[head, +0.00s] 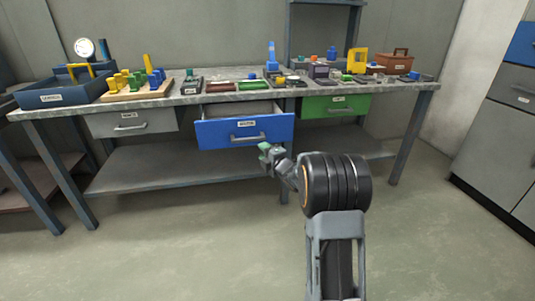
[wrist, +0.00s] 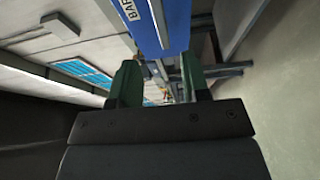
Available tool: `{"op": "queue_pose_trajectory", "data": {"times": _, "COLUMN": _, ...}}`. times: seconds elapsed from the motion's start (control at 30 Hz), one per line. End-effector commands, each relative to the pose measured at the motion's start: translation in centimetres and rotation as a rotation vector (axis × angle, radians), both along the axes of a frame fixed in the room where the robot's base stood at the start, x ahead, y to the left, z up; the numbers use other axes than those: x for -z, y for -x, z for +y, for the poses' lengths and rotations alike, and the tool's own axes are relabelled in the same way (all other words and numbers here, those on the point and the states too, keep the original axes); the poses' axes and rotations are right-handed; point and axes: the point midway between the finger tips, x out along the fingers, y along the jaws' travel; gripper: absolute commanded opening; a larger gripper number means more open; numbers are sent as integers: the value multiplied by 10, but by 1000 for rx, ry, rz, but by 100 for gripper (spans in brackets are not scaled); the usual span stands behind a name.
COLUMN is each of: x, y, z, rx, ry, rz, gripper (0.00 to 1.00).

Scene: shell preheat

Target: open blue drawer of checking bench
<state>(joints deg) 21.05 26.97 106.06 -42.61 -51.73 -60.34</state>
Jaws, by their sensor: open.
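The checking bench (head: 170,97) stands across the head view. Its blue drawer (head: 225,134) in the middle is pulled part way out, with its inside showing at the top. The drawer has a grey bar handle (head: 248,138) and a white label. My gripper (head: 270,152) is just in front of and below the drawer's right part, apart from the handle in the head view. In the wrist view, its two green fingers (wrist: 158,82) stand apart with nothing seen between them. The blue drawer front (wrist: 155,25) shows beyond the fingertips.
A grey drawer (head: 130,122) at left and a green drawer (head: 335,106) at right are shut. Blocks, trays and a red-brown toolbox (head: 394,62) crowd the bench top. The floor in front is clear. A grey cabinet (head: 500,130) stands at far right.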

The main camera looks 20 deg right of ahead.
Motion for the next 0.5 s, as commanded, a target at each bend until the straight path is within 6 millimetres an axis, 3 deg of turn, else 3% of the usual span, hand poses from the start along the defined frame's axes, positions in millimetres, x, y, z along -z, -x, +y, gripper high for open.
{"op": "queue_pose_trajectory", "data": {"times": 0.2, "x": 0, "y": 18, "z": -4, "rx": 0, "ry": 0, "rz": 1, "gripper": 43}}
{"op": "queue_pose_trajectory", "data": {"times": 0.5, "x": 0, "y": 22, "z": -4, "rx": -1, "ry": 0, "rz": 0, "gripper": 43}}
